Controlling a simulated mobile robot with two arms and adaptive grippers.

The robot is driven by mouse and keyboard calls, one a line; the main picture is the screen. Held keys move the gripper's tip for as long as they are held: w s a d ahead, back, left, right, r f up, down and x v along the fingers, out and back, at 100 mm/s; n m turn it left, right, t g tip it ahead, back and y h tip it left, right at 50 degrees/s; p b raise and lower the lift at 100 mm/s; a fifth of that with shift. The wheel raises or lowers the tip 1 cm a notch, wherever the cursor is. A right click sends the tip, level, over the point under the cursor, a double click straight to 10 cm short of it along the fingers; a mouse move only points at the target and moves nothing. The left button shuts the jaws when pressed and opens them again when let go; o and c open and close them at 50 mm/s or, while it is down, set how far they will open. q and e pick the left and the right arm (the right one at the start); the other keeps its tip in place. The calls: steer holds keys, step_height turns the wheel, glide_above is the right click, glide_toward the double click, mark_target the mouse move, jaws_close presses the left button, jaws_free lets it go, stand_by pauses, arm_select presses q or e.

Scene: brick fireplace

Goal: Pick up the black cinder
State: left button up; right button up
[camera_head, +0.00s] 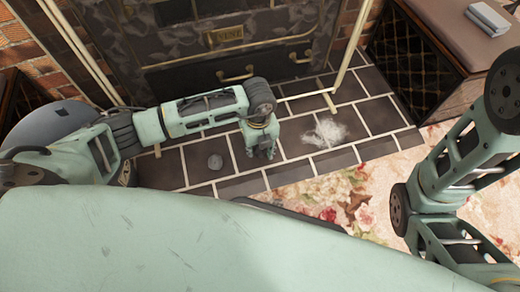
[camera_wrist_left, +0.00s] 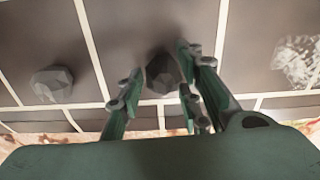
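A dark, faceted lump, the black cinder (camera_wrist_left: 161,69), lies on the dark hearth tiles in the left wrist view, between and just beyond my left fingertips. My left gripper (camera_wrist_left: 155,90) is open, its fingers spread to either side of the cinder with gaps showing. In the head view my left gripper (camera_head: 262,149) points down over the tiles and hides the cinder. My right arm shows at the right of the head view, but its gripper is out of view.
A grey lump (camera_head: 215,161) lies on the tiles left of my left gripper, and a patch of white ash (camera_head: 325,132) lies to its right. The dark fireplace front (camera_head: 225,62) stands behind. A flowered rug (camera_head: 345,195) lies in front, and a cabinet (camera_head: 425,60) at the right.

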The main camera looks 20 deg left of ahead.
arm_select(q)
steer(key=c, duration=0.7)
steer(key=shift+o, duration=0.2)
